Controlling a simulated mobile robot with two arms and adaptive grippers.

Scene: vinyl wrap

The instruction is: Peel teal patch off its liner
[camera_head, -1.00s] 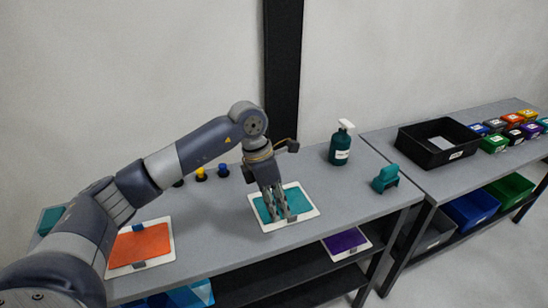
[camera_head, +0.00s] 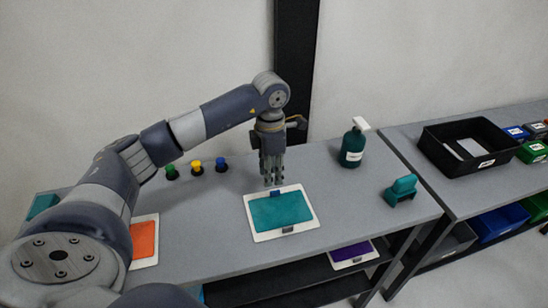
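The teal patch (camera_head: 281,211) lies flat on its white liner (camera_head: 256,235) on the grey table. A small blue tab (camera_head: 275,194) sits at the patch's far edge, and a small grey tab (camera_head: 288,229) at its near edge. My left gripper (camera_head: 272,182) points down just behind the far edge of the liner, close to the blue tab. Its fingers look near each other, and their gap is too small to read. No contact with the patch is clear. My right gripper is not in view.
An orange patch (camera_head: 144,240) on a liner lies at left, partly behind my arm. A spray bottle (camera_head: 353,146) and a teal tool (camera_head: 401,190) stand right of the liner. Several coloured knobs (camera_head: 196,167) stand at the back left. A black bin (camera_head: 446,160) sits on the right table.

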